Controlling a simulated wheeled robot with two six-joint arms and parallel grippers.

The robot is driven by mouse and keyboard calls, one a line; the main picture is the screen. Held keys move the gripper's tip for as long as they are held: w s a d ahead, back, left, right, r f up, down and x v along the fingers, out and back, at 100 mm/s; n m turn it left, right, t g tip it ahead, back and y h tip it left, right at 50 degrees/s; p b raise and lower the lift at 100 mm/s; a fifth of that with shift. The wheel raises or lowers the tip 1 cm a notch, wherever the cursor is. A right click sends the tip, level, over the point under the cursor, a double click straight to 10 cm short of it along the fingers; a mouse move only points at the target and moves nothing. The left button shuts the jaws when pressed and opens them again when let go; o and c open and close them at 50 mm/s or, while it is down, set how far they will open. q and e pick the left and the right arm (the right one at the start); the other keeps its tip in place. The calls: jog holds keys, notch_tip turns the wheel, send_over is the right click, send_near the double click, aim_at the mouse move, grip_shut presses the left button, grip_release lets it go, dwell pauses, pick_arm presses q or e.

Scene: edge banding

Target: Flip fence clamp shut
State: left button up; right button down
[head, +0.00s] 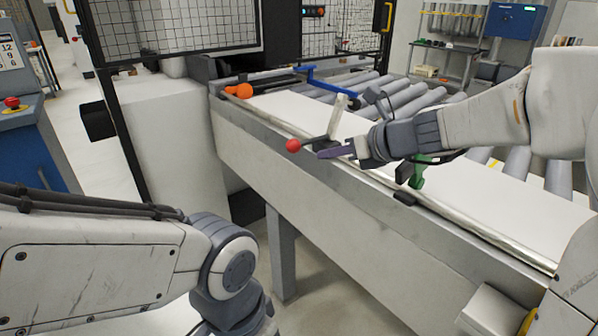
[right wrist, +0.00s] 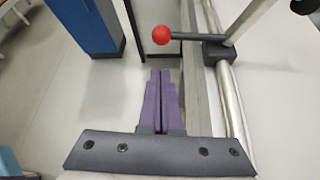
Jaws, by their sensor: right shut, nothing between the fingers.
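The fence clamp has a dark lever (right wrist: 190,36) ending in a red ball knob (head: 293,145). The lever sticks out sideways over the front edge of the machine bed. Its dark block (right wrist: 217,50) sits around the metal fence rail (right wrist: 228,90), and a pale upright bar (head: 338,116) rises beside it. My right gripper (head: 326,153) is shut and empty, just right of the knob in the head view. In the right wrist view its purple fingers (right wrist: 159,76) lie together, pointing towards the knob (right wrist: 161,35), with a small apparent gap. My left gripper is out of view.
A white panel (head: 480,200) lies on the bed behind the rail, with grey rollers (head: 405,97) beyond. A green part (head: 416,176) stands at the rail below my right wrist. A blue bar (head: 322,80) and orange knob (head: 244,90) are farther back. Open floor lies in front.

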jog(key=shift+r, duration=0.1)
jog(key=b+x, duration=0.1)
jog(key=x, duration=0.9)
jog(key=shift+b, duration=0.4)
